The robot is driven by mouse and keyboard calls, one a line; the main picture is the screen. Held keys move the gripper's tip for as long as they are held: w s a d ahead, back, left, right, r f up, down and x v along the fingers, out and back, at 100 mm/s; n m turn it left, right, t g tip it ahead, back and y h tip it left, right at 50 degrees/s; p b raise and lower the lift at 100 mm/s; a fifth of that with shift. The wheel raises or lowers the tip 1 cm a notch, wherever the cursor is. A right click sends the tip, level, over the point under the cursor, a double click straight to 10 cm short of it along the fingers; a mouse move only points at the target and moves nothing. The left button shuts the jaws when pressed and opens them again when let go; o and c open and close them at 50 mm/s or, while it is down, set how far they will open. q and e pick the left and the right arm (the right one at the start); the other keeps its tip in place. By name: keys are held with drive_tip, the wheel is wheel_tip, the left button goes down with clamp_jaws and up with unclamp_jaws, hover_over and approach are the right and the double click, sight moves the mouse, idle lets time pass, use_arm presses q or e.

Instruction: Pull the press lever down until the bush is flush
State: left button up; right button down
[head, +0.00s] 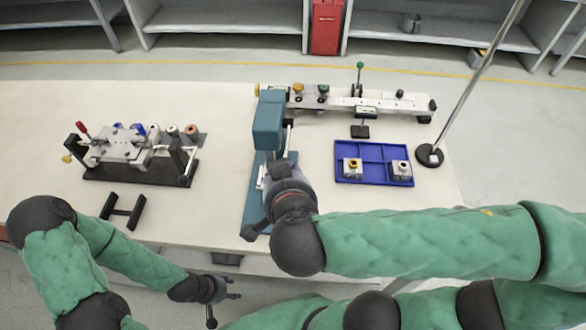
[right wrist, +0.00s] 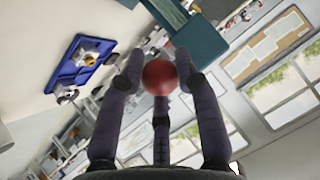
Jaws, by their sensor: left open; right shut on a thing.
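The teal press (head: 268,125) stands at the middle of the table. My right arm reaches across its front and hides much of its lower part. In the right wrist view the press lever's red ball knob (right wrist: 159,76) sits between the fingers of my right gripper (right wrist: 160,66), which is shut on it. The teal press body (right wrist: 198,40) shows just beyond the fingertips. The lever's rod and the bush under the press are hidden, so I cannot tell how deep the bush sits. My left gripper (head: 217,298) is open and empty, in front of the table's edge.
A blue tray (head: 373,151) with two metal blocks lies right of the press. A long rail fixture (head: 350,102) is behind it, with a lamp base (head: 430,155) to the right.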

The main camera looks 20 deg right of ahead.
use_arm(q)
drive_tip(key=shift+d+f, duration=0.25)
use_arm(e)
drive_tip(key=shift+a+f, duration=0.1)
drive_tip(key=shift+f, duration=0.3)
drive_tip(key=c, duration=0.9)
unclamp_jaws()
drive_tip(key=shift+w+r, duration=0.1)
drive_tip(key=shift+r, duration=0.1)
drive_tip(key=shift+v, duration=0.75)
drive_tip(key=v, duration=1)
drive_tip(key=shift+s+a, duration=0.15)
drive_tip(key=shift+s, duration=0.2)
